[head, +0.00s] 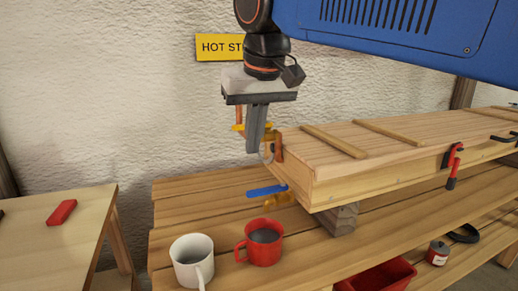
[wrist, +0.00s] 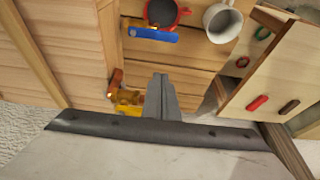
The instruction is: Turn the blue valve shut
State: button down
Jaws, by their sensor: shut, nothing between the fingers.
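The blue valve (head: 267,190) has a flat lever and a brass body low at the near end of a long wooden box (head: 360,172). Its lever points left in the head view. The blue lever also shows near the top of the wrist view (wrist: 153,34). My gripper (head: 255,152) points down above the blue lever, apart from it, with its fingers together and empty. The fingers also show in the wrist view (wrist: 161,76). A second valve with a yellow lever (wrist: 128,110) is close beside my fingers; they partly hide it in the head view (head: 238,127).
A white mug (head: 192,260) and a red mug (head: 264,243) stand on the slatted bench in front of the blue valve. A side table (head: 75,215) is at left. A red clamp (head: 453,165) sits on the box's side; a red crate (head: 375,279) is below.

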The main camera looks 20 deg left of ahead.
aim_at(267, 191)
jog(key=x, duration=0.9)
jog(key=shift+s+d+r, duration=0.15)
jog(key=shift+s+d, duration=1.2)
jog(key=shift+d, duration=0.05)
jog(key=shift+d, duration=0.1)
